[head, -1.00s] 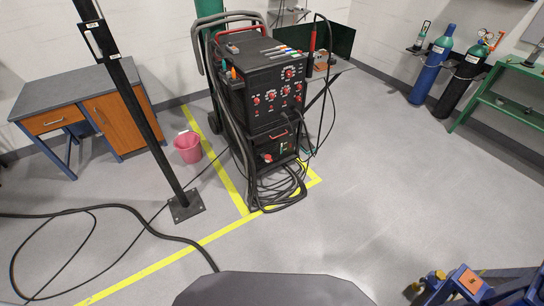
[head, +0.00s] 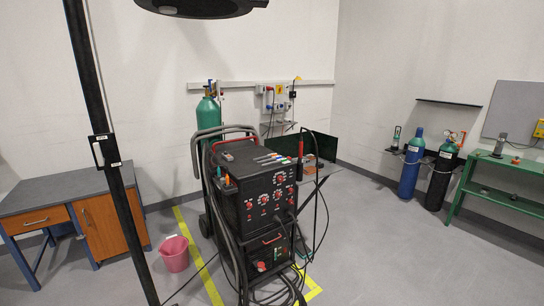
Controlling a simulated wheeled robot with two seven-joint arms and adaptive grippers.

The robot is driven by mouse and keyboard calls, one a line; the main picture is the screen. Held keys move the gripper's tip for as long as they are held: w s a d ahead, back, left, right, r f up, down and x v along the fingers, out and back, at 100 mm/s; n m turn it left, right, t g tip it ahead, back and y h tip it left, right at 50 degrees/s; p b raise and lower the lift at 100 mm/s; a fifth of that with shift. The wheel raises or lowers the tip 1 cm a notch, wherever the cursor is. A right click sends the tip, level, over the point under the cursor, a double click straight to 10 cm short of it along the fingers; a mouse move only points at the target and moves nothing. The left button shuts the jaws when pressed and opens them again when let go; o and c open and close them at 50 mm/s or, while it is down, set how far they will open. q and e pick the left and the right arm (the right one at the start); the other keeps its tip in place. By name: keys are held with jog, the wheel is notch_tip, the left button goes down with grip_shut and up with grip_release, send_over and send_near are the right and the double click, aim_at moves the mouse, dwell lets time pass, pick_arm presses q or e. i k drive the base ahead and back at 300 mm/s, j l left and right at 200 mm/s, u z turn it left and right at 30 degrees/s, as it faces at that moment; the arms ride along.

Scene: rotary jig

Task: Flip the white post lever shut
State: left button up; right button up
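The white lever (head: 98,154) is a small pale handle on a dark bracket, fixed to a tall black post (head: 87,85) at the left of the head view. The lever runs nearly upright along the post, tilted slightly. It is too small to tell whether it is open or shut. The foot of the post is out of the picture. Neither of my grippers is in view.
A black welding machine (head: 262,199) on a cart with looped cables stands in the middle. A pink bucket (head: 175,254) and a desk (head: 40,194) stand near the post. Gas bottles (head: 411,164) and a green bench (head: 500,180) are right. Floor at lower right is clear.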

aim_at(101, 161)
jog(key=u, duration=1.3)
